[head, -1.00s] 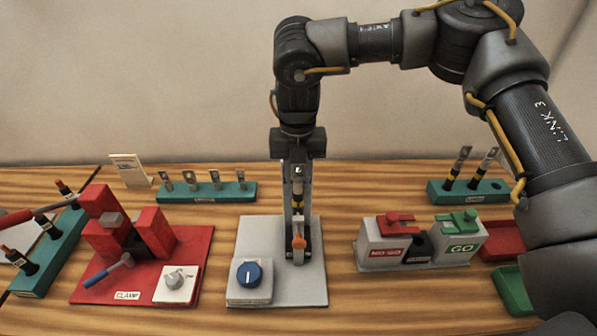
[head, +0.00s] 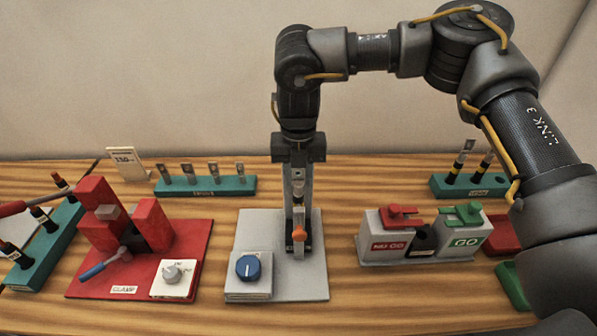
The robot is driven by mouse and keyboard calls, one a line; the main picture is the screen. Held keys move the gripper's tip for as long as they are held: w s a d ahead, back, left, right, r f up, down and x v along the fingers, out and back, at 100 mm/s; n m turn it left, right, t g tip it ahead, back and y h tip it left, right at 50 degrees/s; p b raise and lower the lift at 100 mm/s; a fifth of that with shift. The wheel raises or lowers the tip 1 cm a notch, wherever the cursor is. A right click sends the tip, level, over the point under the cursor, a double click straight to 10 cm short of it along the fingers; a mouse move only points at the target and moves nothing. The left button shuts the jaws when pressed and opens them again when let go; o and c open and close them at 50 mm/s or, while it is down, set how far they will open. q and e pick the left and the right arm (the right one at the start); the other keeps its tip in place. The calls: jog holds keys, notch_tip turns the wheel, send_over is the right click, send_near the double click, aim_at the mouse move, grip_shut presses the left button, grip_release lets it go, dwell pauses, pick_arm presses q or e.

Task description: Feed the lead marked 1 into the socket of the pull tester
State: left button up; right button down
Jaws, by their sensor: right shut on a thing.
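The lead's lower end and the socket are hidden, so I cannot tell whether the lead is inside the socket. My left gripper is not in view.
A red clamp (head: 140,228) with levers stands left, beside a green rack (head: 45,250) of leads. A green rack (head: 235,186) of lugs is behind. The NO GO/GO gauge (head: 420,240) and another green rack (head: 495,188) with two leads stand right.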

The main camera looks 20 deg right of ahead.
aim_at(298, 183)
jog(key=shift+f+b, duration=1.4)
jog(key=shift+f, duration=1)
jog(key=c, duration=1)
grip_release()
jog(key=shift+c, duration=0.2)
jog(key=shift+f, duration=0.1)
jog(key=shift+w+r+b, duration=0.1)
jog(key=shift+r+b, duration=0.3)
jog(key=shift+r, duration=0.2)
notch_tip(298, 183, up, 10)
jog(key=shift+f+b, duration=0.15)
jog(key=shift+b, duration=0.75)
